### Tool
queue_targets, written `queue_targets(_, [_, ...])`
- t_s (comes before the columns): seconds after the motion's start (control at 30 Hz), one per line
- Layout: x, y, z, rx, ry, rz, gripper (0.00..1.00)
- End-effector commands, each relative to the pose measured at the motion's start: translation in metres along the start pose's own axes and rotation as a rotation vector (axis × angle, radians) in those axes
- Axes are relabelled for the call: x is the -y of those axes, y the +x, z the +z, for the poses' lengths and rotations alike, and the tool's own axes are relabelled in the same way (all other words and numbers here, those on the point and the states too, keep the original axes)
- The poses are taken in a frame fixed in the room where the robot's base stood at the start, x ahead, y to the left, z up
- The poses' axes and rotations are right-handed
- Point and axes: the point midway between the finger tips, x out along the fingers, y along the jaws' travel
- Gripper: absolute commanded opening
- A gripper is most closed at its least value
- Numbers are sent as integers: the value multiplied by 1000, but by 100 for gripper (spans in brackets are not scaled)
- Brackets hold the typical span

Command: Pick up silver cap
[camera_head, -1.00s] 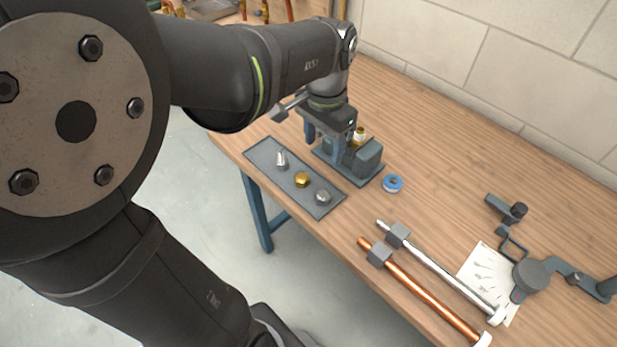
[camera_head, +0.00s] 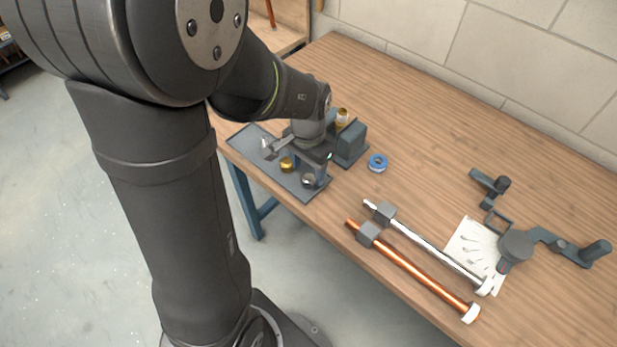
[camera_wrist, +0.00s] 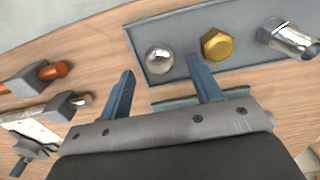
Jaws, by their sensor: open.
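The silver cap (camera_head: 309,181), a small round shiny piece, sits at the near right end of the grey tray (camera_head: 248,137). In the wrist view the silver cap (camera_wrist: 159,59) shows just beyond and between my fingertips. My gripper (camera_head: 308,168) is low over that end of the tray. In the wrist view my gripper (camera_wrist: 160,68) is open, its blue fingers spread and empty. Whether the fingertips flank the cap or are still above it cannot be told.
A brass hex cap (camera_wrist: 217,44) lies close beside one finger, with a silver fitting (camera_wrist: 290,38) past it. A grey vise block (camera_head: 351,145) stands behind my gripper. A blue tape roll (camera_head: 377,162), a chrome pipe (camera_head: 430,250) and a copper pipe (camera_head: 415,271) lie to the right.

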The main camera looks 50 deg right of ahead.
Motion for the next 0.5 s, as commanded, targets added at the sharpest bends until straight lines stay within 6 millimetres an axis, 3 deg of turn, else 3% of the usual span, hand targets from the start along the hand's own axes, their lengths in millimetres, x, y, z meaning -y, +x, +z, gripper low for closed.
queue_targets(0.2, [0,27,-2,2,0,1,58])
queue_targets(0.5, [0,32,-2,0,0,0,58])
